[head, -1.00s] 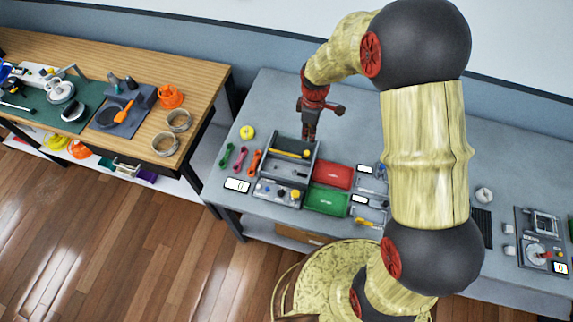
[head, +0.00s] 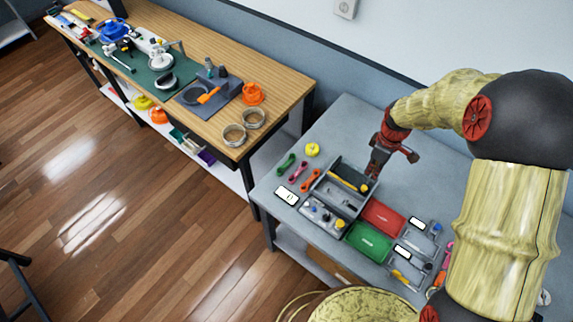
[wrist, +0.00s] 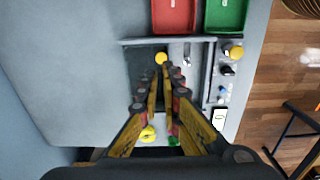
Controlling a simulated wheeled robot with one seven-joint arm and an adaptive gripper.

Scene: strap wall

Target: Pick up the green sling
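The green sling (head: 286,163) lies on the grey table near its left edge, in the head view, leftmost in a row with a pink one (head: 299,171) and an orange one (head: 311,180). A small green patch (wrist: 174,141), perhaps this sling, shows at the bottom of the wrist view, mostly hidden by my gripper. My gripper (head: 373,174) points down near the back of the grey tray, to the right of the sling and apart from it. In the wrist view my gripper (wrist: 161,75) has a narrow gap between its fingers, with nothing held.
The grey tray (head: 333,203) holds a yellow-handled tool (head: 349,183). A yellow round thing (head: 312,149) lies behind the slings. A white display (head: 286,196) sits in front of them. Red (head: 383,218) and green (head: 368,242) bins stand right of the tray. A wooden bench (head: 290,80) stands left.

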